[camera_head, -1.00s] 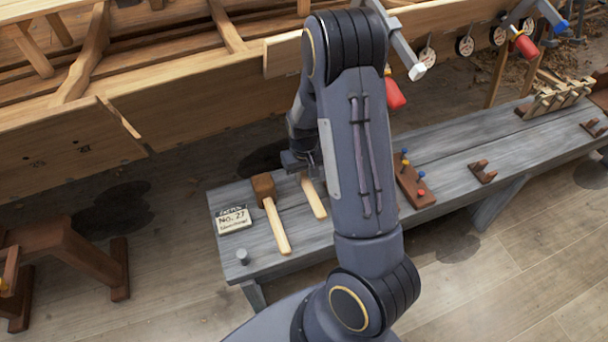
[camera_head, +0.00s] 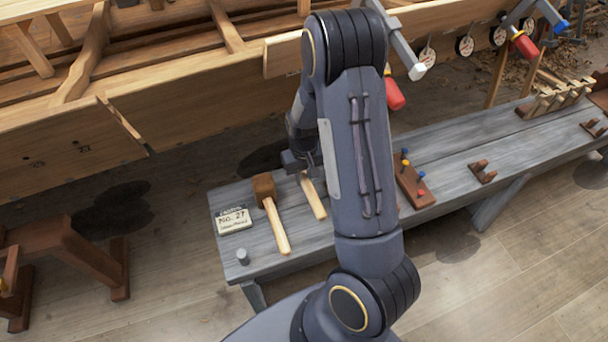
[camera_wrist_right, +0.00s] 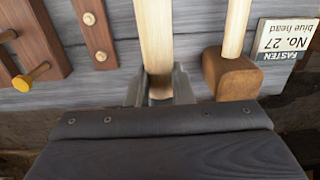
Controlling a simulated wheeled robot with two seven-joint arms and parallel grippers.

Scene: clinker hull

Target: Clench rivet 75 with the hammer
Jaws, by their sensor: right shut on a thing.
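My right gripper (camera_head: 302,168) is low over the left part of the grey bench. In the right wrist view its fingers (camera_wrist_right: 160,92) are shut on a pale wooden handle (camera_wrist_right: 155,38), which I take to be the hammer's. The handle also shows in the head view (camera_head: 314,198), lying along the bench top. The hammer's head is hidden by my gripper and wrist. I cannot make out rivet 75; only small dark marks (camera_head: 83,148) show on the hull plank. My left gripper is not in view.
A mallet (camera_head: 264,187) lies close beside the held handle. A card reading No. 27 (camera_head: 234,221) and a small grey cylinder (camera_head: 243,257) are at the bench's (camera_head: 448,150) left end. A brown peg rack (camera_head: 411,182) is to the right. The hull (camera_head: 200,98) runs behind, with clamps (camera_head: 405,45).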

